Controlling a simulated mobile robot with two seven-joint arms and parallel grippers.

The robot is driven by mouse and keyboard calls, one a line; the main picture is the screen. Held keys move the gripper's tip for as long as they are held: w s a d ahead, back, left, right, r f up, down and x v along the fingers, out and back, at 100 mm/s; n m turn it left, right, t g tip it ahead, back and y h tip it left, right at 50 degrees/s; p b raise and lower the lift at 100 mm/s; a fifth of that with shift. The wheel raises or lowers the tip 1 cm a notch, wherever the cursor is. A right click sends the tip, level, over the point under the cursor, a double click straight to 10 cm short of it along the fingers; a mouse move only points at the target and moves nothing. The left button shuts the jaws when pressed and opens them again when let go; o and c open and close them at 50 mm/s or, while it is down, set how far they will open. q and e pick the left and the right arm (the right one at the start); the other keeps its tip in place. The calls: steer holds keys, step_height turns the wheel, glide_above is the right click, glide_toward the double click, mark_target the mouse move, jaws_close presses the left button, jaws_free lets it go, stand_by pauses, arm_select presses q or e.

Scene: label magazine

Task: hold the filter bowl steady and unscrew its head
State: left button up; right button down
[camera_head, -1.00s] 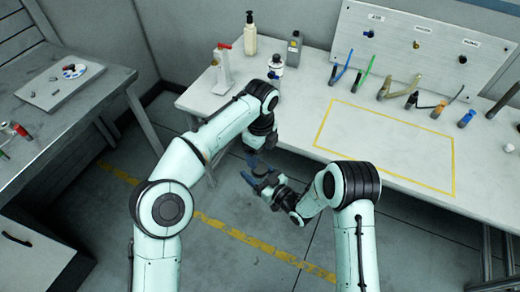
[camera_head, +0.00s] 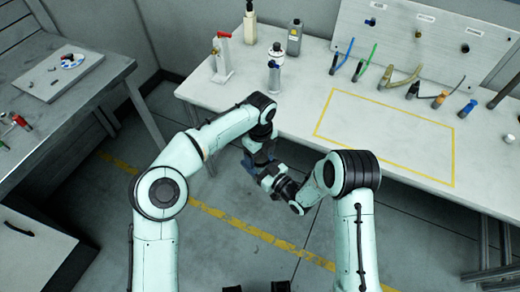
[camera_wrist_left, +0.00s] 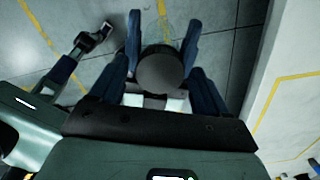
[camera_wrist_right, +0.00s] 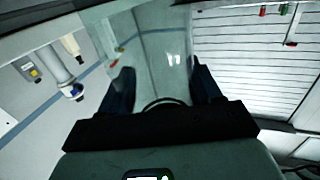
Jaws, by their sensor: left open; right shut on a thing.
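The filter shows best in the left wrist view, where its dark round head (camera_wrist_left: 160,70) sits between the fingers of my left gripper (camera_wrist_left: 163,30). Those fingers are open, one on each side of the head; contact cannot be told. The clear bowl (camera_wrist_right: 165,65) shows in the right wrist view between the fingers of my right gripper (camera_wrist_right: 165,85), which is shut on it. In the head view, my left gripper (camera_head: 258,160) and my right gripper (camera_head: 266,178) meet above the floor in front of the bench. The filter is largely hidden there by the grippers.
The white bench (camera_head: 295,125) has a yellow taped rectangle with clear space inside. A red-levered stand (camera_head: 222,58), bottles and several hand tools stand along its back. A second table (camera_head: 30,140) with a tray is at left.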

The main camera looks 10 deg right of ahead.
arm_select(q)
steer(key=c, duration=1.1)
steer(key=n, duration=0.6)
steer(key=shift+r, duration=0.2)
steer(key=shift+r, duration=1)
